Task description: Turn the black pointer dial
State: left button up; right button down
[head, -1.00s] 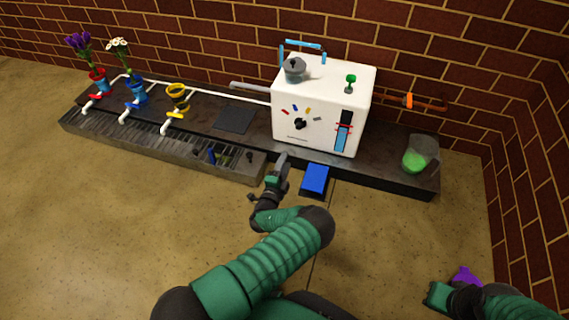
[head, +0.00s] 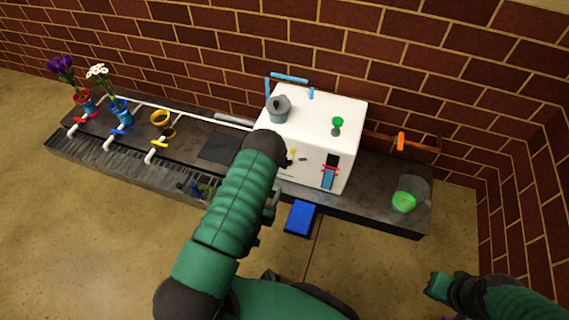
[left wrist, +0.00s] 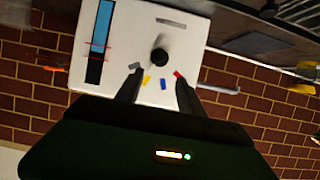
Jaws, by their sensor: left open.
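The black dial (left wrist: 159,56) is a round knob on the front of the white box (left wrist: 190,45). In the left wrist view, which shows the box upside down, grey, yellow, blue and red marks lie around it. My left gripper (left wrist: 158,77) is open and empty, its two dark fingers pointing at the panel on either side of the dial's line. Contact with the dial cannot be told. In the head view my left arm hides most of the dial and the gripper. The pointer's direction is unclear. My right gripper (head: 440,287) is at the lower right, its jaws unclear.
A green-filled jug (head: 406,198) is at right. A blue pedal (head: 300,217) is below. Vases with flowers (head: 122,111) are at left.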

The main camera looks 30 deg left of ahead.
pick_arm(q)
jog(key=b+x, duration=0.7)
jog(key=x, duration=0.8)
jog(key=shift+a+f, duration=0.15)
jog(key=shift+f, duration=0.05)
grip_shut()
